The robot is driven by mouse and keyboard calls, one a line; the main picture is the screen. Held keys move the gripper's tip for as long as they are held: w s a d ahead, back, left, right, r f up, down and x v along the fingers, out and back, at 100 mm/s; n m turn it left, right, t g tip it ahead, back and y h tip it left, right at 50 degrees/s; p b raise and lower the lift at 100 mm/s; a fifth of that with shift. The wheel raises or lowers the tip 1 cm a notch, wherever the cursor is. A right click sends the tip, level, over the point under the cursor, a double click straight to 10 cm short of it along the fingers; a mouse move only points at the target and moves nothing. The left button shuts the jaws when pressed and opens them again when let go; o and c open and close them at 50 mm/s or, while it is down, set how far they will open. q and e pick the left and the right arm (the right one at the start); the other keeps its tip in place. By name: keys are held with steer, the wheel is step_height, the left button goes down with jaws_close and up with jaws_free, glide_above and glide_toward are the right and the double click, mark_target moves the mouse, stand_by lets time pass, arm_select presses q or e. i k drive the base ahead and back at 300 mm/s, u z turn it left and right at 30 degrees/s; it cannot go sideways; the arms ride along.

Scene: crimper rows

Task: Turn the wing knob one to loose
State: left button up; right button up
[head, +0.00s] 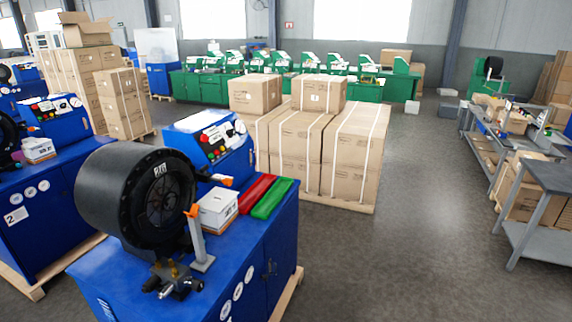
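A blue crimping machine (245,265) stands in the near foreground of the head view. Its round black crimping head (135,190) faces right. A small metal assembly with dark handles and brass-coloured parts (172,283) sits on the blue top in front of the head. I cannot tell which of its parts is wing knob one, or whether it is tight or loose. A control panel with buttons and gauges (212,140) rises behind. Neither of my grippers shows in the head view.
On the machine top are a white box (217,208), a grey stand with an orange tip (198,240), a red tray (257,192) and a green tray (272,199). Strapped cartons (352,150) on a pallet stand behind. Open floor (430,230) lies to the right, before a grey workbench (543,178).

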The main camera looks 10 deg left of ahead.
mark_target(203, 169)
steer(key=z, duration=0.5)
steer(key=i, duration=2.45)
steer(key=u, duration=2.9)
